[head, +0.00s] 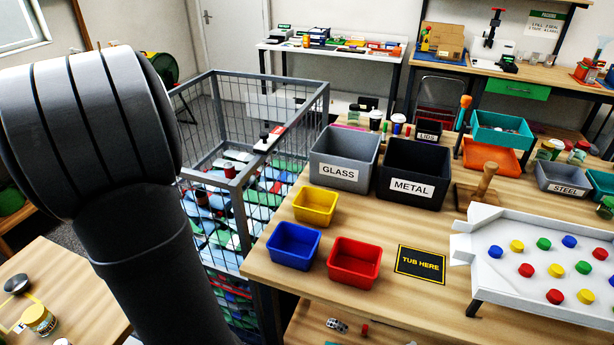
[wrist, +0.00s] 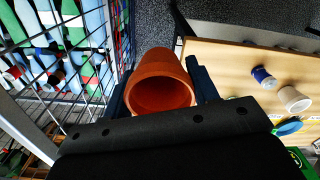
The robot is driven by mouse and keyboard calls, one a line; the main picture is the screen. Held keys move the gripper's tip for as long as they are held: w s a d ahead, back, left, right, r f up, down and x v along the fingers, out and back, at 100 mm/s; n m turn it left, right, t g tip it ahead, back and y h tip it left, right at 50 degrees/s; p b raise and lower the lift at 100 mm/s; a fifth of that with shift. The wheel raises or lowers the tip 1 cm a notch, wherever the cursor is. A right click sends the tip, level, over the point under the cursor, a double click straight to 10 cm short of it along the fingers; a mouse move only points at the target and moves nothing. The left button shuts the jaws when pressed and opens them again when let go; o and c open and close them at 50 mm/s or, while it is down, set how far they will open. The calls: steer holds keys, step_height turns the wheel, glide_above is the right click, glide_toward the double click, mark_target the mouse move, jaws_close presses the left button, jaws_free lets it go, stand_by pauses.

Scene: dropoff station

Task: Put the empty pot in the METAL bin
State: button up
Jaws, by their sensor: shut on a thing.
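An orange-brown terracotta pot (wrist: 160,92) shows in the wrist view, its open mouth towards the camera and nothing seen inside. My gripper (wrist: 161,88) is shut on it, with one dark finger on each side. In the head view my gripper and the pot are out of sight; my arm fills the left. The black METAL bin (head: 411,188) stands on the sorting table, right of the grey GLASS bin (head: 338,172). The METAL bin's floor is too dark to make out.
A wire cage (head: 240,190) full of waste stands left of the sorting table (head: 310,295). Yellow, blue and red tubs sit in front of the bins. A white sorting tray (head: 500,285) is at right. In the wrist view, a blue-and-white cup (wrist: 263,77) and white cup (wrist: 294,99) are on a table.

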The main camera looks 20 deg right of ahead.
steer(key=d+r+m, duration=0.4)
steer(key=d+m, duration=0.2)
steer(key=d, duration=0.4)
steer(key=d+r+m, duration=0.3)
steer(key=d+m, duration=0.4)
steer(key=d, duration=0.3)
steer(key=w+d+m, duration=0.2)
steer(key=w+d, duration=0.3)
steer(key=d, duration=0.7)
steer(key=w+d+m, duration=0.2)
steer(key=w+d, duration=0.2)
steer(key=d, duration=0.7)
steer(key=s+d+f+m, duration=0.1)
steer(key=d+f, duration=0.1)
steer(key=d, duration=0.7)
steer(key=s+d+f+m, duration=0.1)
steer(key=s+d+m, duration=0.1)
steer(key=d, duration=0.7)
steer(key=m, duration=0.2)
glide_above(421, 189)
steer(key=w+d, duration=0.3)
step_height(421, 189, down, 7)
steer(key=shift+s+f, duration=0.15)
steer(key=shift+f, duration=3.9)
steer(key=shift+f, duration=0.15)
